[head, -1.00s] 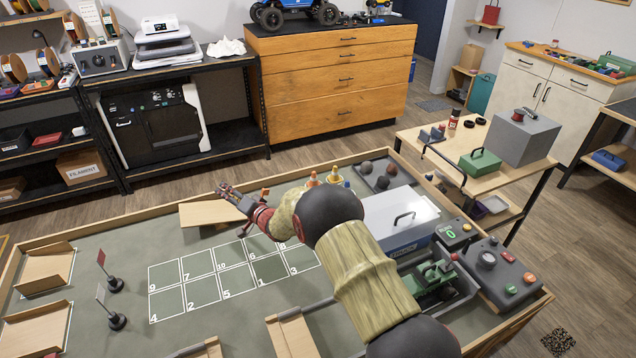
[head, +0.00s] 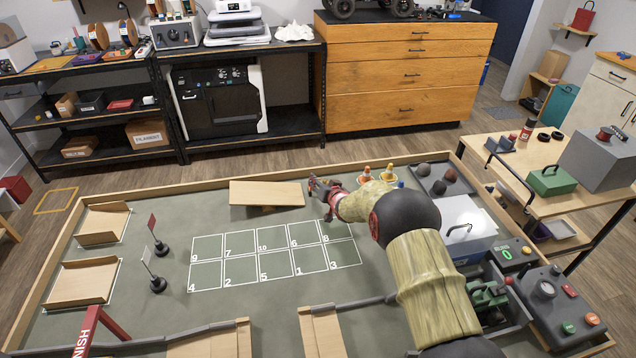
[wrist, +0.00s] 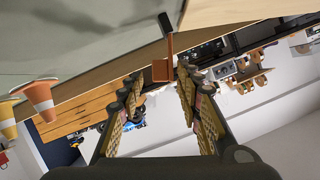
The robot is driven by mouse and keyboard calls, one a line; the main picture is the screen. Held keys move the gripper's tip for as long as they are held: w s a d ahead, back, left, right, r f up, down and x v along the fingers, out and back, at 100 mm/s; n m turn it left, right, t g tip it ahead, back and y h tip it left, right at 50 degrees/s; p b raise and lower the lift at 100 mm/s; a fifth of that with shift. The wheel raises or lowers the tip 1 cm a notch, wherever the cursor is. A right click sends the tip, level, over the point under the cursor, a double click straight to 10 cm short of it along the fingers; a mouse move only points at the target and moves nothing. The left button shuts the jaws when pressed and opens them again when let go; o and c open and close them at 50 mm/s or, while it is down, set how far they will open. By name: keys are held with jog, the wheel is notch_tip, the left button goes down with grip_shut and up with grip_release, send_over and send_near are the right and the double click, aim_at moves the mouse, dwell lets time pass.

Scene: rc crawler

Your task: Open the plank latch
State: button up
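The plank (head: 267,192) is a light wooden board by the far edge of the mat in the head view. Its underside edge fills the top right of the wrist view (wrist: 250,10). An orange-brown tab on a thin stem, apparently the latch (wrist: 162,70), shows just ahead of my fingers in the wrist view; a dark block sits at the stem's other end. My gripper (head: 322,190) is just right of the plank in the head view. In the wrist view my gripper (wrist: 160,80) is open, the tab lined up between its fingertips; contact cannot be told. The latch is not clear in the head view.
Orange and yellow cones (wrist: 38,98) stand near the gripper. A numbered grid (head: 275,257) lies on the mat in front of the plank. Flags (head: 157,240) and wooden ramps (head: 103,223) are at the left. A white-lidded box (head: 470,225) and control boxes (head: 555,300) are at the right.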

jog(key=shift+b+x, duration=0.35)
jog(key=shift+x, duration=1.15)
jog(key=shift+c, duration=0.5)
jog(key=c, duration=0.7)
grip_shut()
